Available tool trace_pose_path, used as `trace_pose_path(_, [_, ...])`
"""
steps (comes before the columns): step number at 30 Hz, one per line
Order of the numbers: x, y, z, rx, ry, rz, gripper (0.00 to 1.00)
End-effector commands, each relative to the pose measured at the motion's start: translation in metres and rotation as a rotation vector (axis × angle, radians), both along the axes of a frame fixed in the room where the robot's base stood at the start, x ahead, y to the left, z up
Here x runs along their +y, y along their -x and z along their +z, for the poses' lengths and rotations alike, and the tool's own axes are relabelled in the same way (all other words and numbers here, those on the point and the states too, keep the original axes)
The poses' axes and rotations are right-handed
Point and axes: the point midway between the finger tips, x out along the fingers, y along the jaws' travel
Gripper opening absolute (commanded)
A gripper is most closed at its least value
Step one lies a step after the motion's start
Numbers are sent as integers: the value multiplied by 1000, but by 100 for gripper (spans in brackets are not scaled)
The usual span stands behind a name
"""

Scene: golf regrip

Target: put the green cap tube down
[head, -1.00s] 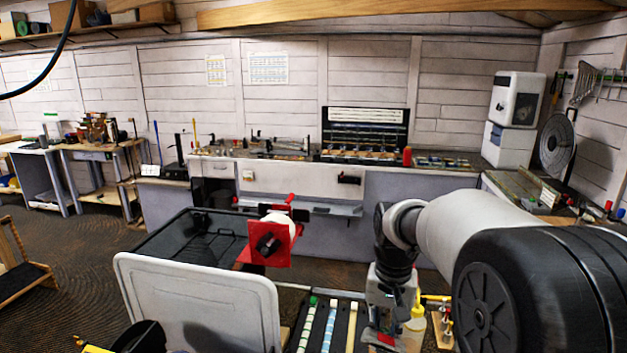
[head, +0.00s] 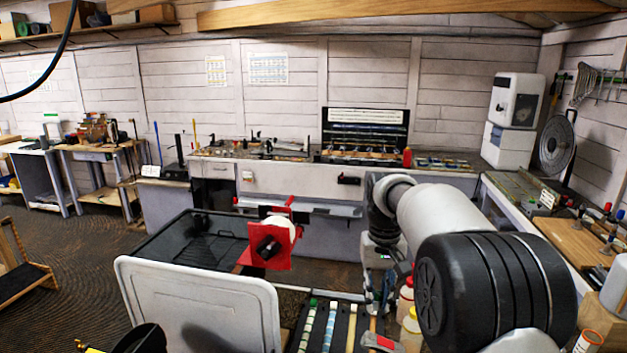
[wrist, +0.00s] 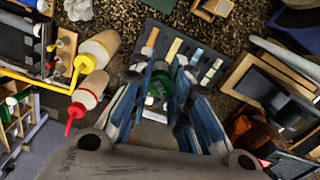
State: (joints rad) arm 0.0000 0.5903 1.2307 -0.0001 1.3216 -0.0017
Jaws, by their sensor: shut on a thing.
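In the wrist view my gripper (wrist: 160,78) has its two blue-padded fingers closed around the green cap tube (wrist: 157,88). Its green top shows between the fingers, and the rest of the tube is mostly hidden. In the head view my gripper (head: 378,298) hangs to the right of the dark tray (head: 341,325); the held tube cannot be made out there. The tray also shows in the wrist view (wrist: 190,42), beyond the fingertips, with several pale, blue and wood-coloured strips in it.
A red-topped bottle (head: 405,293) and a yellow-topped bottle (head: 411,330) stand close to the right of my gripper. A red clamp (head: 270,246) and a black bin (head: 190,240) are to the left. A white panel (head: 200,305) stands in front.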

Motion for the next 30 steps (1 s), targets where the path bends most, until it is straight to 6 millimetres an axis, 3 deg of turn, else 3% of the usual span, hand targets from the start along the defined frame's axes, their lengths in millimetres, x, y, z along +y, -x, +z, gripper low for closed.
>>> trace_pose_path(9, [0, 0, 67, -3, 0, -1, 0])
trace_pose_path(10, [0, 0, 65, -2, 0, -1, 0])
trace_pose_path(13, [0, 1, 24, 2, 0, -2, 0])
trace_pose_path(19, [0, 0, -9, -1, 0, -2, 0])
trace_pose_path(23, [0, 0, -8, -2, 0, -2, 0])
trace_pose_path(30, [0, 0, 30, -2, 0, -2, 0])
